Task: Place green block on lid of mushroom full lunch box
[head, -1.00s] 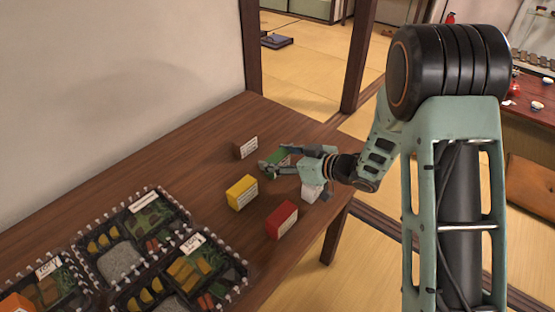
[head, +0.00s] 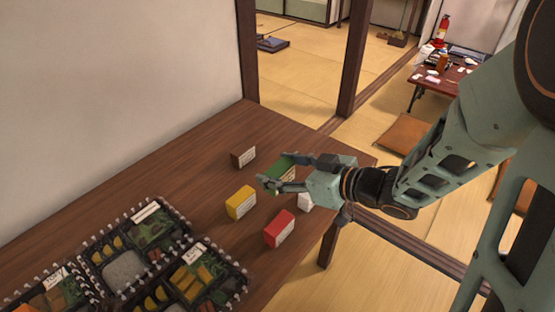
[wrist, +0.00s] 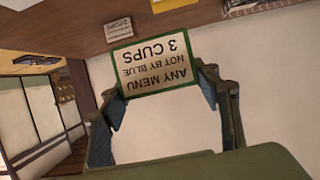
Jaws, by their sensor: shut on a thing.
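My gripper (head: 277,170) is shut on the green block (head: 284,164) above the right part of the table. The wrist view shows the green-edged block (wrist: 155,66) between both fingers, its pale printed face reading upside down, "ANY MENU NOT BY BLUE 3 CUPS". Three black lunch boxes stand at the lower left: a rear one (head: 125,266), a front right one (head: 190,285) and a left one (head: 45,297) cut by the frame edge. Each shows food and a pale label. The labels are too small to read, so I cannot tell which is the mushroom box.
A brown block (head: 243,156), a yellow block (head: 240,202), a red block (head: 279,229) and a white block (head: 305,201) stand on the brown table (head: 190,185) around my gripper. Bare table lies between them and the lunch boxes. A wall borders the table's left side.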

